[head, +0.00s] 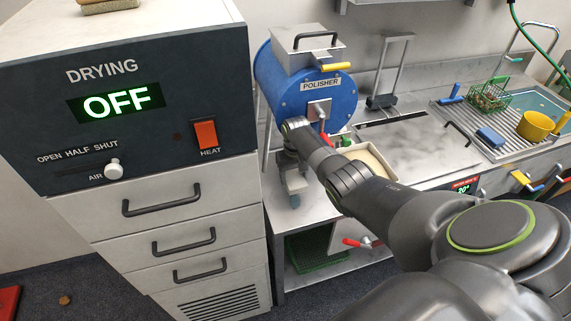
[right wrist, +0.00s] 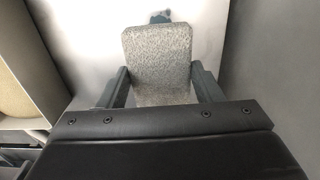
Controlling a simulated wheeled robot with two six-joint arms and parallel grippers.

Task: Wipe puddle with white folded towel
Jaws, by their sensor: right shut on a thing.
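My right gripper (head: 294,185) reaches down to the steel bench in front of the blue polisher. In the right wrist view its two fingers (right wrist: 160,88) are shut on the folded towel (right wrist: 157,55), which looks pale grey and textured. The towel sits between the fingers and sticks out beyond them, against the pale bench surface (right wrist: 95,45). I cannot tell whether it touches the bench. No puddle can be made out; the arm and the towel cover part of this area. My left gripper is not in view.
The blue polisher (head: 305,85) stands just behind the gripper. A cream-filled tray (head: 372,156) is close to the right of it. The drying cabinet (head: 150,110) rises at the left. A sink with a green basket (head: 490,95) and a yellow pot (head: 537,126) is at the far right.

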